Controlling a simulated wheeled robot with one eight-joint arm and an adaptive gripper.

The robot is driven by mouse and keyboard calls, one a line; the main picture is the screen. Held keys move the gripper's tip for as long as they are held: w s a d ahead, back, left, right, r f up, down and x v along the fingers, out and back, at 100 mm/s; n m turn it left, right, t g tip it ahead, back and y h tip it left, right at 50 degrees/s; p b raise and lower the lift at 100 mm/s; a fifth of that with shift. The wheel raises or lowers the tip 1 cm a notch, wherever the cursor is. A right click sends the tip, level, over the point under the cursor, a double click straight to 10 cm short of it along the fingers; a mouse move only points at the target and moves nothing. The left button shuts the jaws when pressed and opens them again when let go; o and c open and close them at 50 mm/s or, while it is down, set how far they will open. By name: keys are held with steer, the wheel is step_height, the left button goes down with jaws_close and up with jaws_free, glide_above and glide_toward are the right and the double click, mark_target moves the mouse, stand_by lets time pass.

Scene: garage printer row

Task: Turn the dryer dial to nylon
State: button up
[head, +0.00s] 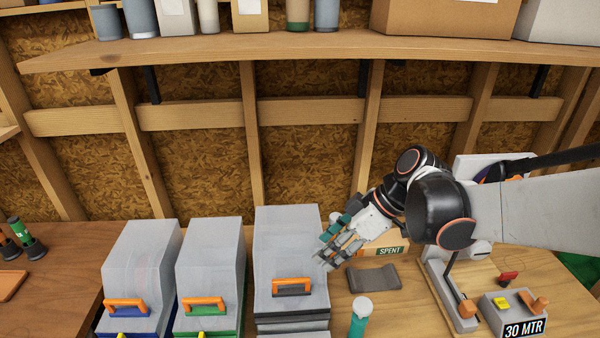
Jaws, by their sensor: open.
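Three grey boxy machines with orange handles stand in a row on the bench: one with blue trim (143,260), one with green trim (211,262) and a taller one with dark trim (290,245). They may be the dryers. No dial or nylon marking can be made out; the machines' fronts run off the bottom edge, where small yellow parts show on the blue and green ones. My gripper (328,250) is open and empty, at the right side of the dark-trimmed machine. I cannot tell whether it touches it.
Right of the machines are a box marked SPENT (391,251), a dark grey tray (374,277), a teal bottle with a white cap (360,317) and a block labelled 30 MTR (515,315). A loaded wooden shelf (300,48) runs above the bench.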

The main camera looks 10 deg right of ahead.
steer(key=shift+w+a+r+n+y+p, duration=0.2)
steer(key=shift+w+n+y+p, duration=0.2)
steer(key=shift+n, duration=0.2)
steer(key=s+d+f+m+t+h+b, duration=0.5)
steer(key=s+m+b, duration=0.5)
steer(key=m, duration=0.4)
steer(key=s+d+h, duration=0.1)
steer(key=d+h, duration=0.1)
steer(key=d, duration=0.1)
steer(key=shift+f+h+b, duration=0.3)
steer(key=shift+f+b, duration=0.05)
steer(key=shift+b, duration=0.05)
